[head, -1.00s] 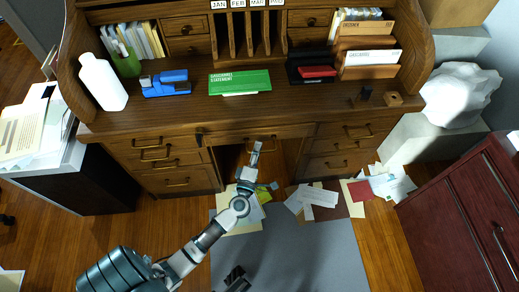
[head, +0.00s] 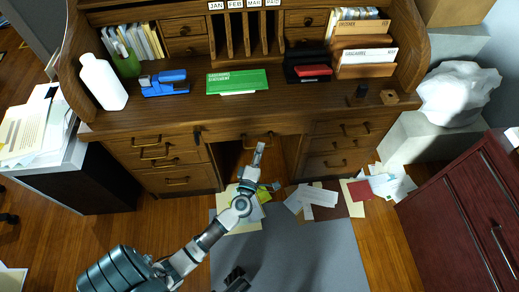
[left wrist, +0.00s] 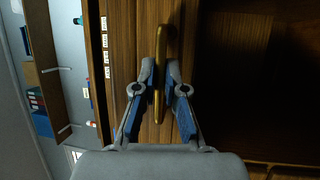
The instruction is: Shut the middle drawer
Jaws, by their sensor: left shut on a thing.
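The middle drawer (head: 232,139) is in the centre of the wooden desk, above the knee space. Its brass handle (left wrist: 160,75) runs upright in the left wrist view, against the wooden drawer front. My left gripper (head: 260,147) reaches up to this handle. It also shows in the left wrist view (left wrist: 160,84), its two blue-padded fingers shut on the handle from both sides. How far the drawer stands out is hard to tell. A dark part at the bottom of the head view seems to be my right gripper (head: 235,275); its jaws are unclear.
Drawers with brass handles flank the knee space. Papers and folders (head: 318,198) lie on the floor below. A blue stapler (head: 165,84), a white bottle (head: 103,84) and a green booklet (head: 238,82) are on the desktop. A red cabinet (head: 470,215) stands at right.

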